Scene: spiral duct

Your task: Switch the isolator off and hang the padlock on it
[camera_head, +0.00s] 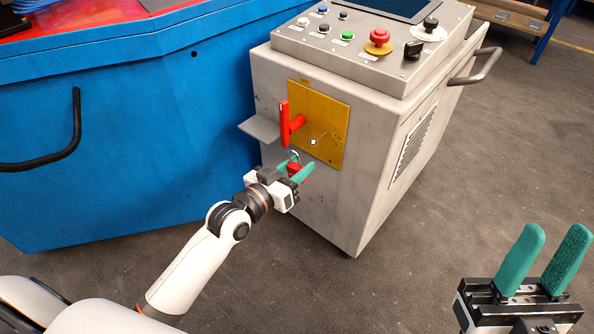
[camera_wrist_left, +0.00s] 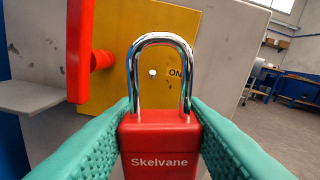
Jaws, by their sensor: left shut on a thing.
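The isolator is a yellow plate (camera_head: 327,115) on the grey cabinet's front with a red handle (camera_head: 287,124). The handle stands upright, its top towards the "OFF" mark; "ON" is at the plate's right. My left gripper (camera_head: 296,171) is shut on the red padlock (camera_head: 293,168), just in front of the plate's lower edge. In the left wrist view the padlock (camera_wrist_left: 158,150) reads "Skelvane", its steel shackle upright and apparently closed. The red handle (camera_wrist_left: 80,50) is left of it there. A small pale hole (camera_wrist_left: 152,73) shows through the shackle. My right gripper (camera_head: 536,262) is open and empty at the lower right.
A small grey shelf (camera_head: 261,129) juts from the cabinet (camera_head: 376,150) left of the plate. A control panel (camera_head: 367,40) with buttons tops the cabinet. A blue machine (camera_head: 120,140) stands at the left. The floor at the right is clear.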

